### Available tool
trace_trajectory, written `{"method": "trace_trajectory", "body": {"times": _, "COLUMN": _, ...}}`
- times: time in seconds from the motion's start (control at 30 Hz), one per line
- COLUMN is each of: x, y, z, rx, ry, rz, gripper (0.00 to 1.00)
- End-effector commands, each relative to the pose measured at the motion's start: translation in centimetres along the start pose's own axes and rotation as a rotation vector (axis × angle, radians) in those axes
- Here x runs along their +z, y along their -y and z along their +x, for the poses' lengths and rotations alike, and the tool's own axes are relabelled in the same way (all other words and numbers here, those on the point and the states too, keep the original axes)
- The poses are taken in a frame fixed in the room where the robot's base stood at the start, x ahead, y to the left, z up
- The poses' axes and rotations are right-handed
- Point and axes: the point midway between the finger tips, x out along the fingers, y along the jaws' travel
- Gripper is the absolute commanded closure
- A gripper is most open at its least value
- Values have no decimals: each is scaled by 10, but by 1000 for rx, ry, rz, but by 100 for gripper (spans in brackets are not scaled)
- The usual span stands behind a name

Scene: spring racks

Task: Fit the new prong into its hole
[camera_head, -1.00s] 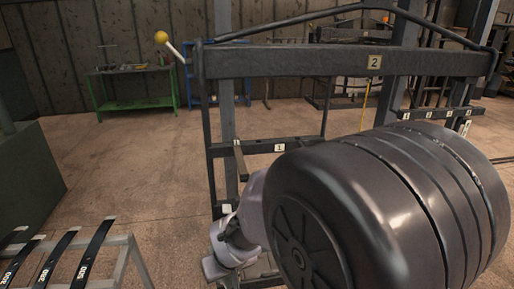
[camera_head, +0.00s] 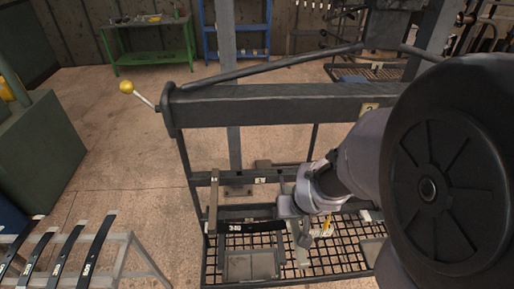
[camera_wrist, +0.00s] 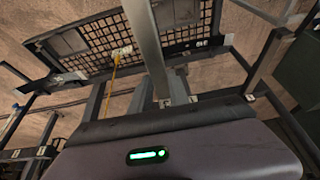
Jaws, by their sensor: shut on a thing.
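My gripper (camera_head: 288,208) is low in front of the rack's label-1 crossbar in the head view. It appears shut on a grey bar, the prong (camera_head: 303,241), which shows just below and beside it. The jaws are too small to show clearly. Another bar-like prong (camera_head: 213,200) stands out from the crossbar at left. The crossbar's label-1 plate (camera_head: 260,181) is left of my gripper.
A dark strip marked 310 (camera_head: 250,228) lies across the lower rack. The thick upper beam (camera_head: 270,107) spans above, with a yellow-knobbed lever (camera_head: 127,87) at its left end. Mesh (camera_head: 335,252) lies below. A stand with dark strips (camera_head: 95,243) is at left; open floor lies between.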

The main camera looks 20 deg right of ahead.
Motion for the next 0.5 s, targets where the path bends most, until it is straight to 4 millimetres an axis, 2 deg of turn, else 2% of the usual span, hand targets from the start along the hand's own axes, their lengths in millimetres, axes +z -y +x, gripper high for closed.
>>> {"method": "trace_trajectory", "body": {"times": 0.23, "x": -1, "y": 0, "z": 1, "rx": 0, "ry": -2, "rz": 0, "gripper": 100}}
{"method": "trace_trajectory", "body": {"times": 0.5, "x": -26, "y": 0, "z": 10, "rx": 0, "ry": -2, "rz": -1, "gripper": 100}}
